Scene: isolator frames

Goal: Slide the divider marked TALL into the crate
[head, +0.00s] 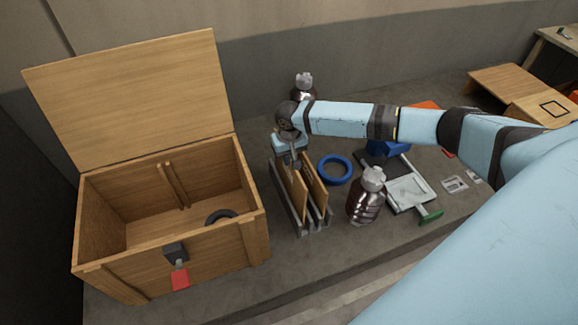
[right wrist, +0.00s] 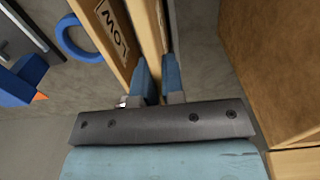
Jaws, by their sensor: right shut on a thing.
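A wooden divider (head: 291,188) stands upright in a grey slotted rack (head: 310,228), on the side towards the crate. My right gripper (head: 295,160) is shut on its top edge; in the right wrist view the fingers (right wrist: 158,82) pinch this divider (right wrist: 149,25). Its marking is hidden. A second divider (head: 316,186) stands beside it in the rack, and its face reads LOW in the right wrist view (right wrist: 104,42). The open wooden crate (head: 215,241) is left of the rack, with two upright strips (head: 174,186) on its inner back wall. My left gripper is out of view.
The crate's lid (head: 130,98) stands raised at the back. A dark ring (head: 221,215) lies inside the crate. A blue ring (head: 334,170) and a brown bottle (head: 367,197) are right of the rack; another bottle (head: 303,86) is behind my right gripper.

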